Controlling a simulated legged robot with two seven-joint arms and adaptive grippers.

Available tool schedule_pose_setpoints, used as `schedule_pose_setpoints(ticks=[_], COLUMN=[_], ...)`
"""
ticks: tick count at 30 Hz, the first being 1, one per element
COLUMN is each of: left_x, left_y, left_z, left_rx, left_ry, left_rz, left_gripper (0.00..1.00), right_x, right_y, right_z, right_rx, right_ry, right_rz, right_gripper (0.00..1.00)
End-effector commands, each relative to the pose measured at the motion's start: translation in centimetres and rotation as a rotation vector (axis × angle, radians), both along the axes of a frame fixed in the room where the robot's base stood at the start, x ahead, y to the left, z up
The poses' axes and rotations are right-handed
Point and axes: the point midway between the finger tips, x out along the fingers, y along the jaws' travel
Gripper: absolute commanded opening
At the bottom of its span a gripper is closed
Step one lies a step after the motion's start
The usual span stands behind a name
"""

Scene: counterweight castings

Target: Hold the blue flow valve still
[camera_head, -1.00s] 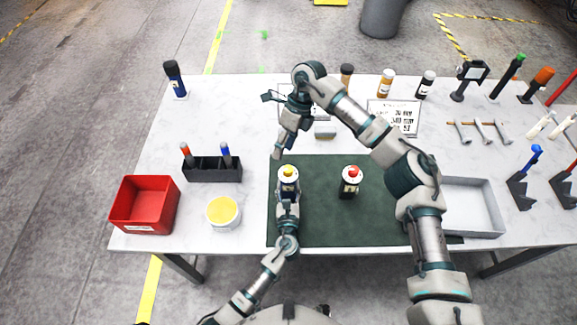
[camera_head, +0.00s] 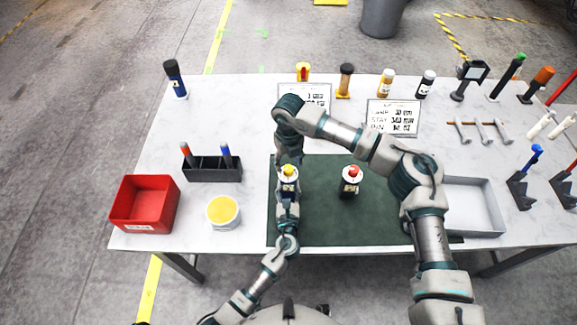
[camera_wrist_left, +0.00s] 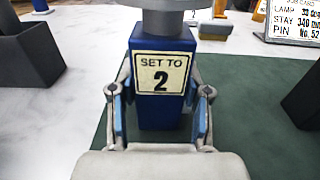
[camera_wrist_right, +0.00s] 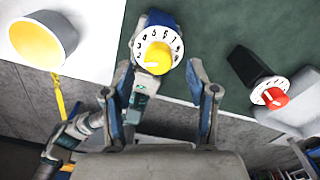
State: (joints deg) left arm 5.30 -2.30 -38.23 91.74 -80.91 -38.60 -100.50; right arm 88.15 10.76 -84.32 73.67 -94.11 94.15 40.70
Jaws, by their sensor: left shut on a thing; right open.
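The blue flow valve (camera_head: 288,187) stands upright on the dark green mat (camera_head: 320,225). In the left wrist view its blue body (camera_wrist_left: 160,112) carries a "SET TO 2" label. My left gripper (camera_wrist_left: 160,100) is shut around the body from both sides. In the right wrist view the valve's white numbered dial and yellow knob (camera_wrist_right: 156,58) face up. My right gripper (camera_wrist_right: 160,80) is open above the valve, its fingers spread to either side of the dial in that picture. In the head view the right gripper (camera_head: 288,161) is partly hidden by its own wrist.
A dark valve with a red knob (camera_head: 351,176) stands to the right on the mat. A red bin (camera_head: 145,204), a yellow-topped tub (camera_head: 223,211) and a black pen holder (camera_head: 212,170) are at left. A grey tray (camera_head: 473,205) is at right. Signs and bottles line the back.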

Motion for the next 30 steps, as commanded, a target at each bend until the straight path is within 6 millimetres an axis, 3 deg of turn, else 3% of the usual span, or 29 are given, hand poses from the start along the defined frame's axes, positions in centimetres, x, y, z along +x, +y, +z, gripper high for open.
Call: schedule_pose_setpoints(ticks=[6, 16, 23, 30], left_x=[0.0, 0.0, 0.0, 0.0], left_y=[0.0, 0.0, 0.0, 0.0], left_z=[0.0, 0.0, 0.0, 0.0], left_rx=[0.000, 0.000, -0.001, -0.001], left_ry=[-0.001, -0.001, -0.001, -0.001], left_rz=[0.000, 0.000, 0.000, 0.001], left_gripper=[0.00, 0.00, 0.00, 0.00], right_x=[0.0, 0.0, 0.0, 0.0], right_y=[0.0, 0.1, 0.0, 0.0], right_z=[-2.6, -3.1, -3.0, -3.1], right_rx=[0.001, 0.001, 0.001, 0.000], right_ry=[0.000, -0.001, -0.001, -0.001], right_rz=[0.000, 0.001, 0.001, 0.074], right_gripper=[0.58, 0.58, 0.03, 0.00])
